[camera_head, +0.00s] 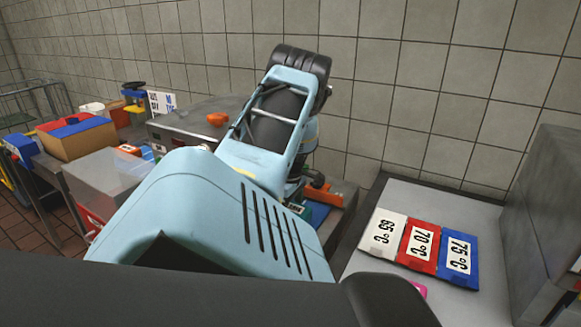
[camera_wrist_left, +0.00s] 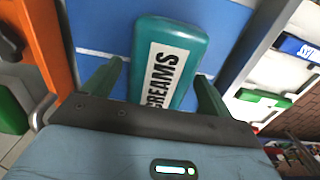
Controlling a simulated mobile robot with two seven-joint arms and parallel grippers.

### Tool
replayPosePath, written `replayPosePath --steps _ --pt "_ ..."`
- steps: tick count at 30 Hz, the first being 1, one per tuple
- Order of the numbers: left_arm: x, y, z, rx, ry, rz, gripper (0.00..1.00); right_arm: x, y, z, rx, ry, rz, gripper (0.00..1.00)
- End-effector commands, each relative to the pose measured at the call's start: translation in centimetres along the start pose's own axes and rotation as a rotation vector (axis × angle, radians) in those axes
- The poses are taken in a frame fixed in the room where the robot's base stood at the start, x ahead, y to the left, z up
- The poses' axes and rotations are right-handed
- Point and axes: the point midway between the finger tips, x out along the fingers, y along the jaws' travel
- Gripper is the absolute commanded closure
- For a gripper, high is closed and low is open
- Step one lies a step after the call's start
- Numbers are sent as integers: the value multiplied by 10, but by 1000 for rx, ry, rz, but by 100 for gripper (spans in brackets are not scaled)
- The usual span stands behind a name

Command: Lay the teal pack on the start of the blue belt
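The teal pack (camera_wrist_left: 190,88) with a white "CREAMS" label lies on the blue belt surface (camera_wrist_left: 100,22) in the left wrist view. My left gripper (camera_wrist_left: 158,78) has a green finger on each side of the pack. A gap shows between the left-hand finger and the pack; the right-hand finger is very close to it, and I cannot tell if it touches. In the head view my light-blue arm hides the pack and the fingers, and only a small part of the blue belt (camera_head: 316,213) shows. My right gripper is in neither view.
An orange part (camera_wrist_left: 52,40) stands beside the belt. In the head view, white, red (camera_head: 419,246) and blue temperature cards lie on a grey surface at right, near a grey box (camera_head: 546,205). At left are a cardboard box (camera_head: 78,138) and a clear bin (camera_head: 112,183).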

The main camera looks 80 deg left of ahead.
Motion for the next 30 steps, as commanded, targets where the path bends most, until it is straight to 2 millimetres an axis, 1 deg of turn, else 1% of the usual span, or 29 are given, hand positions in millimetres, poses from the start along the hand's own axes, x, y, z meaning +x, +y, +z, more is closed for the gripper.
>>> replayPosePath --steps 8,11,14,21,25,30 --pt "-1 0 0 0 0 0 13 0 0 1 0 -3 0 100" --pt "-6 0 1 1 -1 1 13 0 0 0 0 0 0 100" --pt "-19 1 1 2 -4 3 13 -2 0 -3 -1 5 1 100" --pt "-58 0 1 1 -4 4 13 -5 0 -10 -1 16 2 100" --pt "-72 1 1 2 -2 3 13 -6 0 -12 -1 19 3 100" --pt "-78 0 0 -1 -1 0 13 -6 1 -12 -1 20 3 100"
